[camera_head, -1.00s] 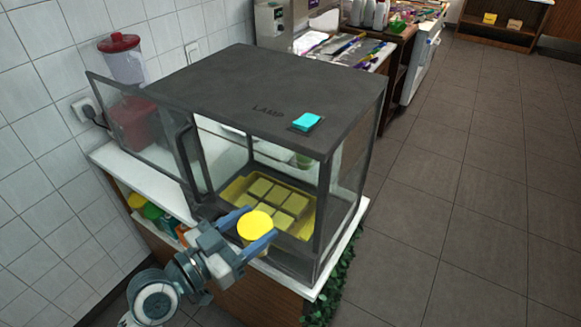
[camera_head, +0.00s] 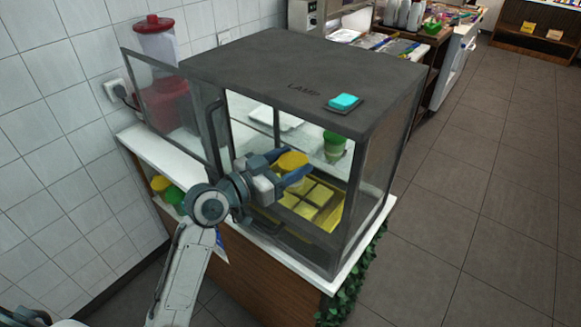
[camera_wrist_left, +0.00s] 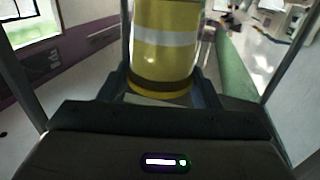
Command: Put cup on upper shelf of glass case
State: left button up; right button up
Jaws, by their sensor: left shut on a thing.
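The glass case (camera_head: 290,68) has a dark top and frame. Its door (camera_head: 165,105) is swung open to the left. My left gripper (camera_head: 296,164) is shut on a yellow cup (camera_head: 291,159), at the case's open front. In the left wrist view the cup (camera_wrist_left: 164,45), yellow with a pale band, stands between the fingers (camera_wrist_left: 160,88). The upper shelf is see-through and its edges are hard to make out. A white tray (camera_head: 280,116) and a green-and-white cup (camera_head: 334,146) show inside at about its level. My right gripper is out of view.
A yellow tray (camera_head: 338,215) with square pieces lies on the case floor. A red-lidded container (camera_head: 154,38) stands behind the door. Yellow and green items (camera_head: 172,194) sit below the white counter (camera_head: 150,143). The tiled floor (camera_head: 480,200) at right is clear.

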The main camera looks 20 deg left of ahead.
pick_arm(q)
jog(key=shift+w, duration=0.3)
jog(key=shift+w+f+p, duration=0.25)
jog(key=shift+p, duration=0.05)
notch_tip(320, 180, down, 3)
jog(key=shift+r+p, duration=0.2)
jog(key=shift+p, duration=0.15)
jog(key=shift+s+f, duration=0.1)
jog(key=shift+f, duration=0.15)
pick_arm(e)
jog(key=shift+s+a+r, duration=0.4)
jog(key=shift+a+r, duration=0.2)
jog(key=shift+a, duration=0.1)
pick_arm(q)
jog(key=shift+f, duration=0.2)
jog(key=o, duration=1)
jog(key=shift+o, duration=0.2)
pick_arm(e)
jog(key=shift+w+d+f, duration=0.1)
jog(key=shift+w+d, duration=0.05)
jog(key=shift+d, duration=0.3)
